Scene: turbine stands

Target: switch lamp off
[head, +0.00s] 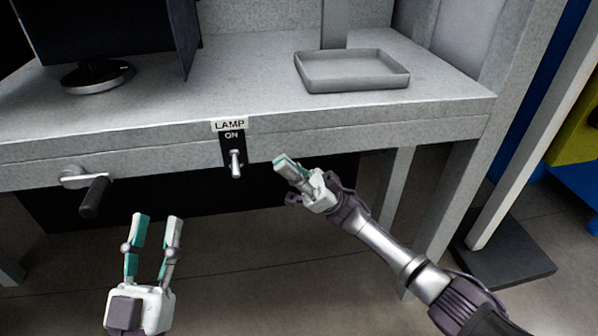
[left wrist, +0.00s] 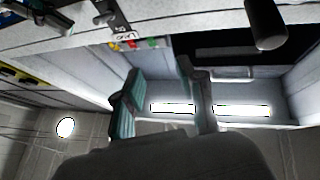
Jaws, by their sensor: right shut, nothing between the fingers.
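The lamp switch (head: 235,163) is a silver toggle lever on a black plate on the front edge of the bench. A white "LAMP" label sits above it and "ON" shows above the lever, whose tip hangs downward. The switch plate also shows at the top of the left wrist view (left wrist: 120,22). My right gripper (head: 281,162) is shut and empty, a little right of the lever and apart from it. My left gripper (head: 157,218) is open and empty, below and left of the switch; its fingers show in the left wrist view (left wrist: 160,70).
A crank with a black handle (head: 95,197) sticks out from the bench front at left. A monitor (head: 100,28) and a grey tray (head: 352,83) stand on the bench (head: 150,98). Bright light strips (left wrist: 241,110) show in the left wrist view. A bench leg (head: 397,185) stands at right.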

